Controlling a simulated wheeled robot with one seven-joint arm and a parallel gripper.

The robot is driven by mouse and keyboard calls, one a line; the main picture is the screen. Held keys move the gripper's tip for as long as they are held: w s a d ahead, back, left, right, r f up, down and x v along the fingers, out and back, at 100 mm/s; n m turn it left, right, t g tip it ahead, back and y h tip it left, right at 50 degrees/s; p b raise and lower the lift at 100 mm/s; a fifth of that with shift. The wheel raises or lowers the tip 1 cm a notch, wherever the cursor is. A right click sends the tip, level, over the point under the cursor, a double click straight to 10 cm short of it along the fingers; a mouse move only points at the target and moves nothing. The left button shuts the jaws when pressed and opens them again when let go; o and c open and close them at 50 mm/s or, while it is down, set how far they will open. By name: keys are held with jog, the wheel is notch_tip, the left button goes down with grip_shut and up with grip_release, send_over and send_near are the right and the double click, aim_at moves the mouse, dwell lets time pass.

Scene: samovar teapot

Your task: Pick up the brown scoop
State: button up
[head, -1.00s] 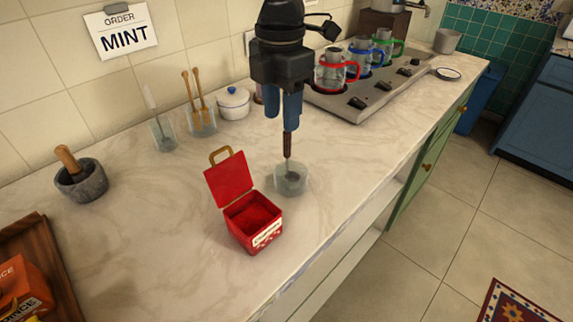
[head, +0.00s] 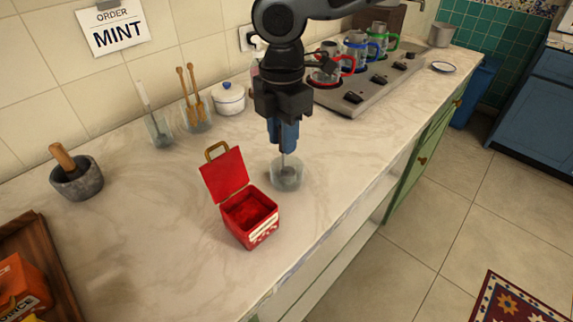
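The brown scoop (head: 283,160) stands in a small clear glass (head: 287,177) on the marble counter. Only a thin lower part of its stem shows; its brown handle is hidden behind my gripper's fingers. My gripper (head: 284,148) points down right above the glass, its blue fingers at the scoop's handle. The fingers overlap in this view, so I cannot tell whether they touch or grip the handle.
An open red tin (head: 250,217) stands just left and in front of the glass. Glasses with utensils (head: 195,112) and a white lidded pot (head: 229,99) stand along the wall. A stove (head: 370,85) with several mugs is behind right. A mortar (head: 76,180) is at left.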

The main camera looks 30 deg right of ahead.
grip_shut()
jog(key=shift+r, duration=0.1)
jog(key=shift+r, duration=0.55)
notch_tip(320, 180, up, 3)
jog(key=shift+f, duration=0.15)
jog(key=s+d+r, duration=0.5)
jog(key=d+r, duration=0.2)
jog(key=d, duration=0.3)
jog(key=shift+d, duration=0.25)
